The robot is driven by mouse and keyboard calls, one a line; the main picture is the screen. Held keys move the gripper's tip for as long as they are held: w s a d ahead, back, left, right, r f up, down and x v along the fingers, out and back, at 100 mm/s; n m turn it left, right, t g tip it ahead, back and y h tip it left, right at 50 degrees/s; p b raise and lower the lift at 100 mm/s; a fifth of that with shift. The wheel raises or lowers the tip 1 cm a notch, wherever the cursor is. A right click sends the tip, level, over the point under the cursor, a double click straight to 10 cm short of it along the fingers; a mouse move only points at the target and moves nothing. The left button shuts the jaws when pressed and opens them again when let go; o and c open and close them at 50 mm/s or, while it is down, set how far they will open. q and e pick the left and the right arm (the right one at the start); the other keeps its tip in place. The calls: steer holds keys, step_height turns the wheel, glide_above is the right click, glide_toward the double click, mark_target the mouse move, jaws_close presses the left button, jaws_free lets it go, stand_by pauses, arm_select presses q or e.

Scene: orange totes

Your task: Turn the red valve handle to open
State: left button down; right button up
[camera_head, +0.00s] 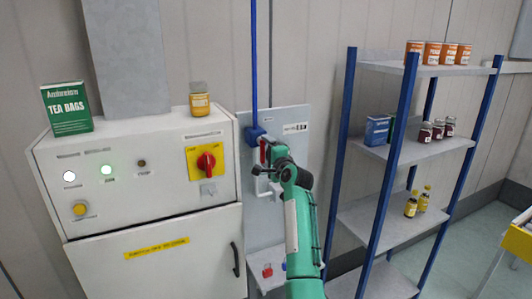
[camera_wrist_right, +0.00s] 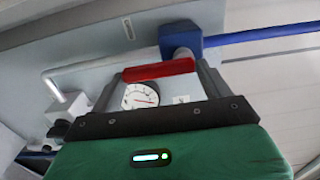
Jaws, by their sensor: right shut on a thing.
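The red valve handle (camera_wrist_right: 158,70) lies between the two dark fingers of my right gripper (camera_wrist_right: 160,85) in the right wrist view. My right gripper is shut on it. In the head view the handle (camera_head: 263,151) is a small red strip, mostly hidden by my right gripper (camera_head: 268,155). The handle is next to a blue valve body (camera_wrist_right: 181,35) on the pipe line, which also shows in the head view (camera_head: 255,132). A round white gauge (camera_wrist_right: 140,96) shows just behind the fingers. My left gripper is not in view.
A white control cabinet (camera_head: 150,258) with a red rotary switch (camera_head: 206,161) stands left of my right arm. A blue-post shelf (camera_head: 384,190) with jars and boxes stands close on the right. A tea box (camera_head: 67,108) and a yellow-labelled jar (camera_head: 199,100) sit on the cabinet.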

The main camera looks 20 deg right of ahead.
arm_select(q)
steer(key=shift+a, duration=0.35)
arm_select(e)
steer(key=shift+a+f, duration=0.1)
steer(key=shift+f, duration=0.15)
steer(key=o, duration=1.1)
steer(key=shift+o, duration=1.1)
steer(key=shift+w, duration=0.15)
arm_select(q)
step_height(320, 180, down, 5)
steer(key=b, duration=0.5)
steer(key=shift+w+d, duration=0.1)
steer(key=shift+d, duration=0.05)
arm_select(e)
steer(key=s, duration=1.3)
steer(key=shift+s+d, duration=0.25)
steer(key=shift+s, duration=0.15)
